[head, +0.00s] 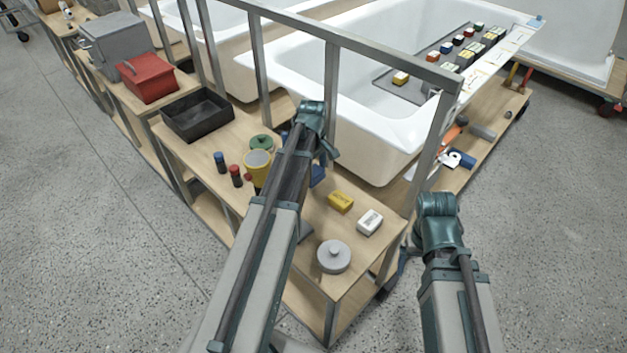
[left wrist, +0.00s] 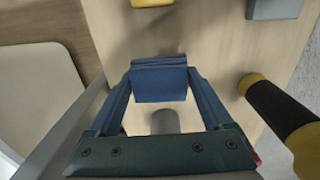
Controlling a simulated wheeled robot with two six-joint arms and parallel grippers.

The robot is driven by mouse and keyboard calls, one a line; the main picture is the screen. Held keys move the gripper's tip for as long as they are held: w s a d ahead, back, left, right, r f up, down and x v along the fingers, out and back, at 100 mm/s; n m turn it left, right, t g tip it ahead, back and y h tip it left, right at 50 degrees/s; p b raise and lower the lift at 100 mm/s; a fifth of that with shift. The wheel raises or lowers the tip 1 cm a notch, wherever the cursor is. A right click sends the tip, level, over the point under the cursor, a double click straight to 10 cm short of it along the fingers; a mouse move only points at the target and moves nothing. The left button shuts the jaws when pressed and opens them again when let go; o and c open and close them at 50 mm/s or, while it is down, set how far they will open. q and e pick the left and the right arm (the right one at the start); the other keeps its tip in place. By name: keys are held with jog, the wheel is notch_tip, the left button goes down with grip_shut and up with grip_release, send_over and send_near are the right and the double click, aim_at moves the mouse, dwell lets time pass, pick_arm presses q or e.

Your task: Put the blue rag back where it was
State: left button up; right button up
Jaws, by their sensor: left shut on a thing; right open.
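The blue rag (left wrist: 158,84) is a small folded blue piece pinched between the fingertips of my left gripper (left wrist: 160,92) in the left wrist view. A bare wooden surface shows behind it; I cannot tell the gap. In the head view my left gripper (head: 314,150) hangs over the workbench (head: 215,150), beside the near bathtub, mostly hidden by my arm. A bit of blue (head: 318,176) shows just beneath it, likely the rag. My right gripper (head: 437,220) is empty at the right, off the bench's near end; its fingers are mostly hidden.
A yellow mug (head: 257,166), green round item (head: 262,143), yellow block (head: 341,202), white block (head: 369,222) and grey lidded pot (head: 333,256) stand on the bench. A black tray (head: 198,114) and red box (head: 148,78) lie farther left. A metal rail (head: 345,40) borders the bathtub (head: 350,125).

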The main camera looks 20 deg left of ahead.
aim_at(314, 179)
pick_arm(q)
jog(key=shift+f+b, duration=1.15)
jog(key=shift+f, duration=0.35)
jog(key=shift+f, duration=0.1)
jog(key=shift+f, duration=0.15)
jog(key=o, duration=1.2)
jog(key=shift+o, duration=0.2)
jog(key=shift+r, duration=0.2)
notch_tip(314, 179, up, 12)
jog(key=p, duration=1.2)
jog(key=shift+r, duration=0.1)
jog(key=shift+f, duration=0.2)
notch_tip(314, 179, down, 12)
jog(key=b, duration=1.2)
jog(key=shift+r, duration=0.2)
